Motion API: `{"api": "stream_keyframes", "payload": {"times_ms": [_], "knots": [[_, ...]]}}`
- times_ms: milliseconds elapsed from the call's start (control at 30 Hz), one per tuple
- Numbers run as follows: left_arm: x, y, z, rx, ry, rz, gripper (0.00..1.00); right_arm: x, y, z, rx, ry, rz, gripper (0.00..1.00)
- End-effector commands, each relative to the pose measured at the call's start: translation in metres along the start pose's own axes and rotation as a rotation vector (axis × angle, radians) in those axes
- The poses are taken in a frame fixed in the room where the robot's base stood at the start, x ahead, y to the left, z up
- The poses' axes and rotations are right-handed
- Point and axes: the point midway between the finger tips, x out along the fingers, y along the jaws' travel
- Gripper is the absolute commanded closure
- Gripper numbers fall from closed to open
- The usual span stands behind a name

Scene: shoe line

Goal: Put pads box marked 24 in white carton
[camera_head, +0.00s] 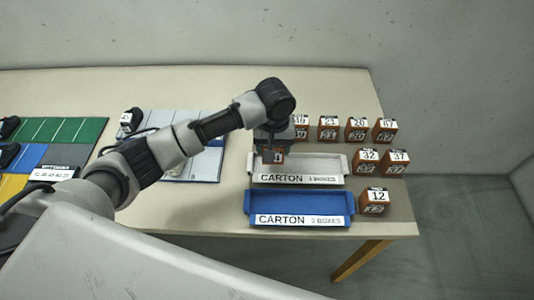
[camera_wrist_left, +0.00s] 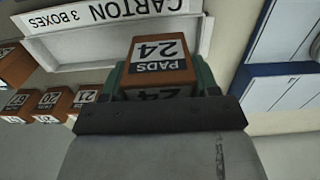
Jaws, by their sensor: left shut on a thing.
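The pads box marked 24 (camera_wrist_left: 158,55) is a small brown box with a white label, seen in the left wrist view between my left gripper's fingers. In the head view the box (camera_head: 278,157) shows just below my left gripper (camera_head: 272,150), which is shut on it. The white carton (camera_head: 298,170), labelled "CARTON 3 BOXES", is an open tray on the table; its wall also shows in the left wrist view (camera_wrist_left: 205,35). The held box appears over the carton's back left part in the head view. Its height above the carton is unclear. My right gripper is not in view.
A blue carton (camera_head: 299,208) stands in front of the white one. Several brown boxes stand behind and to the right, including boxes marked 32 (camera_head: 367,161), 37 (camera_head: 395,162) and 12 (camera_head: 375,201). Coloured mats (camera_head: 70,130) lie at the left.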

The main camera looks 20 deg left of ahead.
Motion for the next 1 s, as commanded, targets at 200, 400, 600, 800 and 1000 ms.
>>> {"api": "stream_keyframes", "payload": {"times_ms": [200, 400, 600, 800, 1000], "knots": [[0.013, -0.016, -0.009, 0.001, -0.002, 0.0, 0.64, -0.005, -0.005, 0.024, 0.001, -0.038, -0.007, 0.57], [0.04, -0.016, -0.009, 0.001, -0.002, -0.002, 0.64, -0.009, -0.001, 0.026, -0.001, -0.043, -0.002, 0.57], [0.052, -0.016, -0.009, 0.002, 0.001, 0.001, 0.64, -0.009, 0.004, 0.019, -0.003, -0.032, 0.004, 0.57], [0.052, -0.016, -0.009, 0.002, 0.0, 0.001, 0.64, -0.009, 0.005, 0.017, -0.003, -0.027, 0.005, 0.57], [0.054, -0.016, -0.009, 0.002, 0.0, 0.001, 0.23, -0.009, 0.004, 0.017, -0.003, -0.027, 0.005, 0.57]]}}
